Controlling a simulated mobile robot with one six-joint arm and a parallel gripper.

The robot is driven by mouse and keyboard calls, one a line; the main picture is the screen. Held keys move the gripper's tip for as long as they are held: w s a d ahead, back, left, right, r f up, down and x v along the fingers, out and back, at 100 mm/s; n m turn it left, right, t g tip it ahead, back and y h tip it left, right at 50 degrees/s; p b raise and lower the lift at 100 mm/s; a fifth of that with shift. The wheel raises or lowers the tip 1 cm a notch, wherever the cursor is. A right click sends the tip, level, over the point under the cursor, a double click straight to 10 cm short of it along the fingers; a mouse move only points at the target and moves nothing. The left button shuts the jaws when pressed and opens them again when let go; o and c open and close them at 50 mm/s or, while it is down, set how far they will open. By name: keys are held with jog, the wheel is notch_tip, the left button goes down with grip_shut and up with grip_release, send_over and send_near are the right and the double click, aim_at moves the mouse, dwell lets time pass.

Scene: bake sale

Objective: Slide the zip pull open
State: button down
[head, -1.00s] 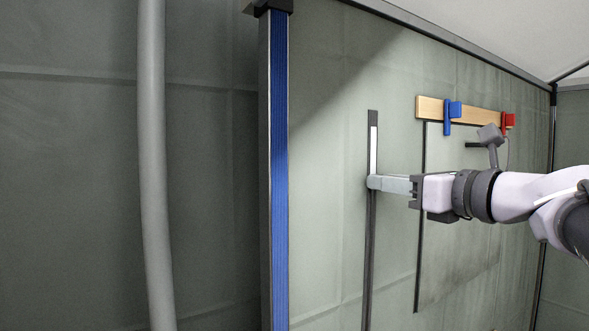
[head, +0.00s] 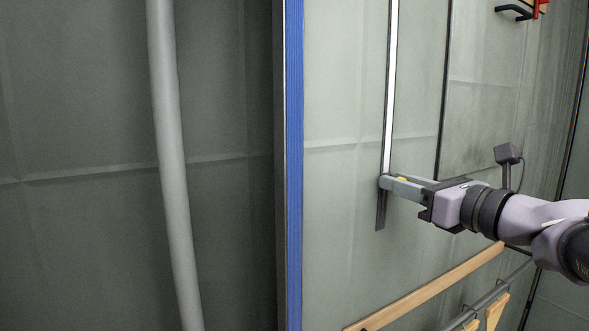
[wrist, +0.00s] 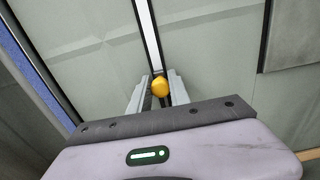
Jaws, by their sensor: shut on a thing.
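A narrow vertical zip track runs down the pale green tent wall. Its upper part shows a white strip (head: 391,85), and a short dark length (head: 381,217) lies below my gripper. My gripper (head: 386,182) reaches in from the right at the lower end of the white strip. It is shut on the yellow zip pull (head: 402,180), which is mostly hidden by the fingers in the head view. In the wrist view the rounded yellow pull (wrist: 160,87) sits between the two grey fingers, with the white strip (wrist: 147,30) running away above it.
A blue-faced upright post (head: 294,170) and a grey pole (head: 170,150) stand to the left. A grey panel (head: 492,95) hangs at the right, with a red piece (head: 537,9) at the top right. A wooden rail (head: 435,285) slants below my arm.

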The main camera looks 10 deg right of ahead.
jog(key=shift+f, duration=0.8)
jog(key=c, duration=1.2)
grip_release()
jog(key=shift+c, duration=0.2)
jog(key=p+v, duration=0.1)
jog(key=v, duration=1.6)
jog(key=shift+s, duration=0.2)
